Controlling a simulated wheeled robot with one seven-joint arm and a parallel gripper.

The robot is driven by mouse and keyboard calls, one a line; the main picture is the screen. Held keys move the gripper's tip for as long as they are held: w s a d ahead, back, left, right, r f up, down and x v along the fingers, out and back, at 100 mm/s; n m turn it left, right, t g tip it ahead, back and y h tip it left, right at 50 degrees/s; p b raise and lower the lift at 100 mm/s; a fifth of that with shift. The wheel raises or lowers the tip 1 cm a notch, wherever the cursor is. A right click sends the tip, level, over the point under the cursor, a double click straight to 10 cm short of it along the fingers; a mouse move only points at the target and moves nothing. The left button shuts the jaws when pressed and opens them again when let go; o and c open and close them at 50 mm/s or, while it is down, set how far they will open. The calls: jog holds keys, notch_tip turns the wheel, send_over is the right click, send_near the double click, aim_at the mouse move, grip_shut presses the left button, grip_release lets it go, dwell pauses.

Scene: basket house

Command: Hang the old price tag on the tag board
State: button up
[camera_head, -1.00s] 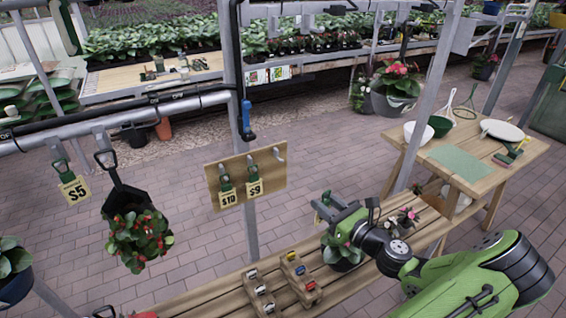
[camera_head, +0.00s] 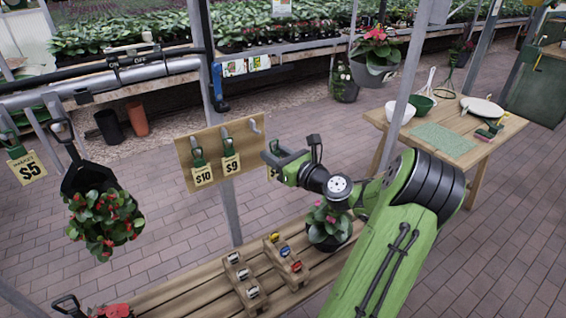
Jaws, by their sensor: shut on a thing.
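The wooden tag board (camera_head: 248,150) is fixed to a grey post and has several hooks. A $10 tag (camera_head: 202,176) hangs at its left and a $9 tag (camera_head: 231,164) in the middle, each on a green clip. The right hook (camera_head: 256,125) shows bare. My gripper (camera_head: 268,158) is just right of the board, below the level of the bare hook. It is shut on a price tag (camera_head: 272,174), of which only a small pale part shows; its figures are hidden. I cannot tell the gap between this tag and the board.
A $5 tag (camera_head: 26,167) and a hanging red-flowered plant (camera_head: 103,218) are at the left. Below my arm, a slatted bench (camera_head: 185,293) holds a potted plant (camera_head: 328,226) and small wooden racks (camera_head: 243,275). A wooden table (camera_head: 490,150) stands at the right.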

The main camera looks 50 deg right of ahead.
jog(key=w, duration=0.1)
jog(key=w+d, duration=0.1)
jog(key=w, duration=0.3)
jog(key=shift+w+d+f, duration=0.1)
jog(key=shift+w+d, duration=0.1)
jog(key=shift+d, duration=0.15)
jog(key=shift+w+p, duration=0.15)
jog(key=shift+p, duration=0.5)
jog(key=shift+d, duration=0.1)
jog(key=shift+w+d+p, duration=0.15)
jog(key=shift+w+p, duration=0.3)
jog(key=shift+w, duration=0.1)
jog(key=shift+w+d+p, duration=0.15)
jog(key=shift+w+p, duration=0.25)
jog(key=shift+w, duration=0.25)
